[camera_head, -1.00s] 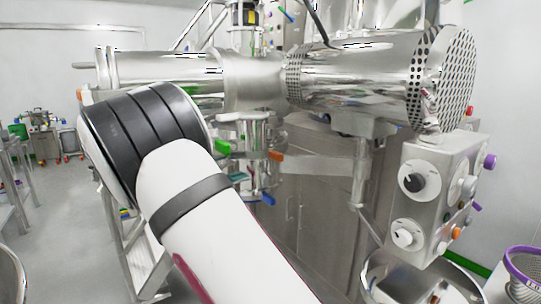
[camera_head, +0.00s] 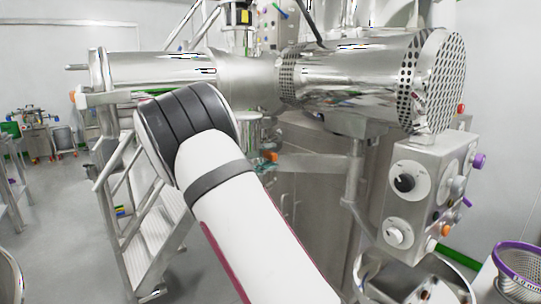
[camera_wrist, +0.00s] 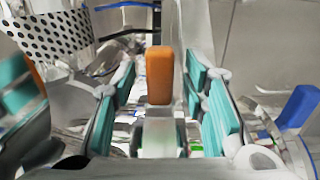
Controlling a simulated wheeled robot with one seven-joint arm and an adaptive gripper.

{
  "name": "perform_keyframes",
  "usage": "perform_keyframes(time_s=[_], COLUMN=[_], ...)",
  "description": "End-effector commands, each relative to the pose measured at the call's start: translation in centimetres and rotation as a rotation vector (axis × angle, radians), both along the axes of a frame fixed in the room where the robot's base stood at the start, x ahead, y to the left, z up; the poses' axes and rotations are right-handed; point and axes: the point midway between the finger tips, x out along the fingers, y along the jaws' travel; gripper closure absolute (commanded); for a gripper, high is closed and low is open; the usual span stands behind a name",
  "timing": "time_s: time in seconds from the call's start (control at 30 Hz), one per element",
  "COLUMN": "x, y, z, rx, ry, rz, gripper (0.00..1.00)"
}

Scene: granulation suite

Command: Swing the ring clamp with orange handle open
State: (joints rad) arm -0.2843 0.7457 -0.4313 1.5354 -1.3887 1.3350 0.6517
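The orange handle (camera_wrist: 160,76) of the ring clamp stands upright in the middle of the wrist view. My gripper (camera_wrist: 160,92) is open, with its teal-padded fingers on either side of the handle. Gaps show between the handle and the pads, so nothing is gripped. Below the handle is a pale metal part; the ring itself is hard to make out. In the head view the orange handle (camera_head: 270,157) shows as a small patch just right of my arm, under the horizontal steel cylinder. My gripper is hidden behind my arm there.
A blue handle (camera_wrist: 298,107) is at the right of the wrist view. In the head view, a large steel cylinder (camera_head: 350,75) with a perforated end spans above. A control box (camera_head: 415,190) with knobs stands right, and steps (camera_head: 150,235) stand left.

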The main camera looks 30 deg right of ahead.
Motion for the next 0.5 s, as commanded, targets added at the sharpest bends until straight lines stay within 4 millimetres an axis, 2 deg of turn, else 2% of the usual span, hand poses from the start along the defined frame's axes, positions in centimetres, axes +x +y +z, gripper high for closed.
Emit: perform_keyframes(time_s=[0.13,0.43,0.47,0.5], x=[0.01,0.05,0.05,0.05], y=[-0.95,-1.13,-1.13,-1.12], z=[-0.03,-0.04,-0.03,-0.03], rx=[0.001,0.001,0.000,0.000], ry=[0.000,0.000,0.000,0.000], rz=[0.000,0.000,0.000,0.000], gripper=[0.60,0.60,0.65,0.74])
